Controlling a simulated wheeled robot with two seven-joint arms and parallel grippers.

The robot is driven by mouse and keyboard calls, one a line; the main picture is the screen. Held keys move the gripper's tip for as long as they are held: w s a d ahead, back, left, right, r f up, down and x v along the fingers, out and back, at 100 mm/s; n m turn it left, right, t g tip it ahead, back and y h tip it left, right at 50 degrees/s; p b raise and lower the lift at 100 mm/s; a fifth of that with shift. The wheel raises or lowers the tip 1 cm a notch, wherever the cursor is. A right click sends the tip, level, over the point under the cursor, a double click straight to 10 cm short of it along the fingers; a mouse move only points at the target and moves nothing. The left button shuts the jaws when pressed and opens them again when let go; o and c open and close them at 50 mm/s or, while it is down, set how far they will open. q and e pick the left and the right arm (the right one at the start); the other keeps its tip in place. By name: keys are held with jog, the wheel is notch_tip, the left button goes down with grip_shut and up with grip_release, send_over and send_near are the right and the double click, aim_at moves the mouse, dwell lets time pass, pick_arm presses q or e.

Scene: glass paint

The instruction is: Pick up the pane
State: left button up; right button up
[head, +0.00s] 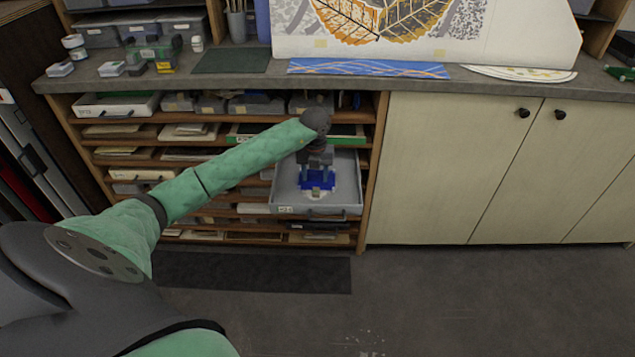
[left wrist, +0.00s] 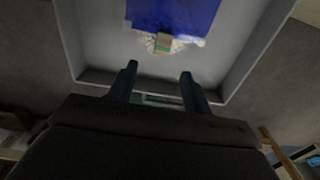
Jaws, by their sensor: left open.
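A blue pane (head: 318,181) lies in an open grey drawer (head: 345,208) pulled out of the shelf unit. In the left wrist view the blue pane (left wrist: 172,14) is at the top, with a pale, ragged patch and a small green-and-pale block (left wrist: 163,43) at its near edge. My left gripper (head: 317,177) points down over the drawer, open, with its fingers on either side of the blue in the head view. In the left wrist view the space between the fingertips (left wrist: 159,71) is empty. I cannot tell how high the fingertips are above the pane. My right gripper is out of view.
The shelf unit holds several trays (head: 115,104) and boxes. The worktop (head: 225,78) above carries jars, a blue patterned strip (head: 370,68) and a leaf panel (head: 480,30). Pale cupboard doors (head: 440,170) stand to the right.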

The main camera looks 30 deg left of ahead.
aim_at(316, 193)
pick_arm(q)
notch_tip(316, 193, down, 2)
jog(key=shift+f, duration=0.2)
jog(key=shift+w+f+p, duration=0.2)
jog(key=shift+f+p, duration=0.8)
jog(key=shift+f, duration=1.6)
grip_shut()
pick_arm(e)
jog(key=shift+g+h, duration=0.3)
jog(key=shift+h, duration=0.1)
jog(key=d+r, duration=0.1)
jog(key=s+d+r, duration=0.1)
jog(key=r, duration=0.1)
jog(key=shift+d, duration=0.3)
